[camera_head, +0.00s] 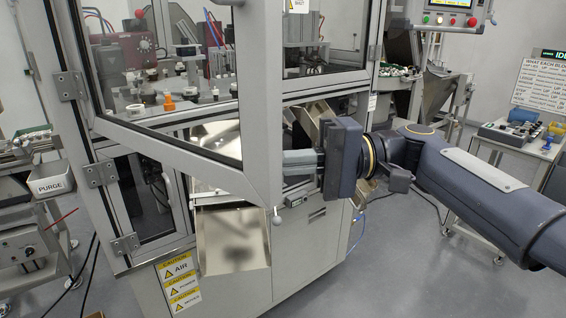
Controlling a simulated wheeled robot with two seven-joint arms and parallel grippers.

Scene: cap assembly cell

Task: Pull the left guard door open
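The left guard door (262,120) is a grey-framed clear panel hinged at its left side. It stands partly open, its free edge swung out from the machine towards me. My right gripper (290,163) comes in from the right, with its grey fingers level beside the door's free edge, near its lower corner. The fingertips meet or pass behind the frame in this view, so I cannot tell whether they touch it or how far apart they are. A small round knob (276,220) shows just below the door's lower corner. My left gripper is not in view.
The right guard door (325,75) looks closed. A metal chute (232,240) juts out below the left door. A PURGE bin (48,182) stands at the left. A small table with a control box (510,133) is at the right. Open floor lies at the lower right.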

